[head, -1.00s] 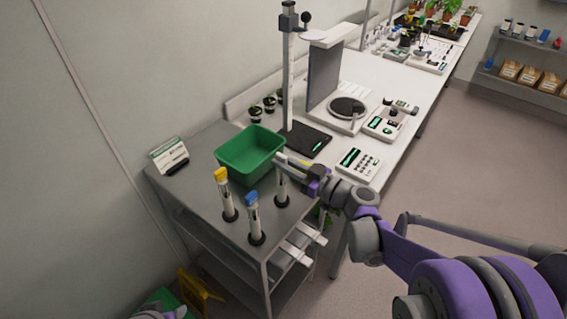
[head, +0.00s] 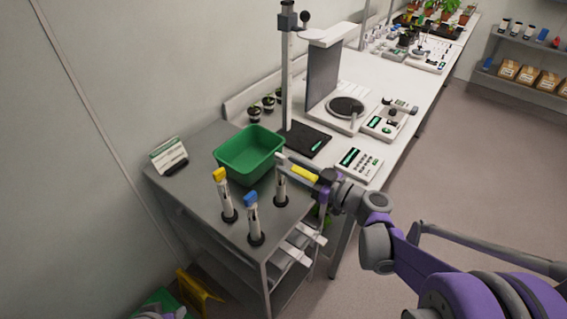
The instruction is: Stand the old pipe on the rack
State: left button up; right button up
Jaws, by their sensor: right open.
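I cannot tell which is the old one. White brackets (head: 302,250) stick out from the cart's near right side; I cannot tell whether they are the rack. Only a sliver of my left arm shows at the bottom left edge.
A green bin (head: 250,152) stands behind the pipes, and a sign card (head: 169,156) stands at the cart's left. A white bench (head: 385,90) with instruments adjoins the cart. A yellow object (head: 199,292) lies low beside the cart. The floor at right is clear.

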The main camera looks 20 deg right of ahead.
jog(key=v, duration=0.9)
jog(key=s+a+f+m+g+h, duration=0.3)
jog(key=s+a+f+g, duration=0.4)
jog(key=a+f, duration=0.2)
jog(key=s+d+f+m+g+h, duration=0.1)
jog(key=s+d+f+m+h, duration=0.3)
jog(key=s+h, duration=0.4)
jog(key=shift+s+d+f+m+g+b, duration=0.3)
jog(key=shift+s+f+g+b, duration=0.1)
jog(key=shift+s, duration=0.7)
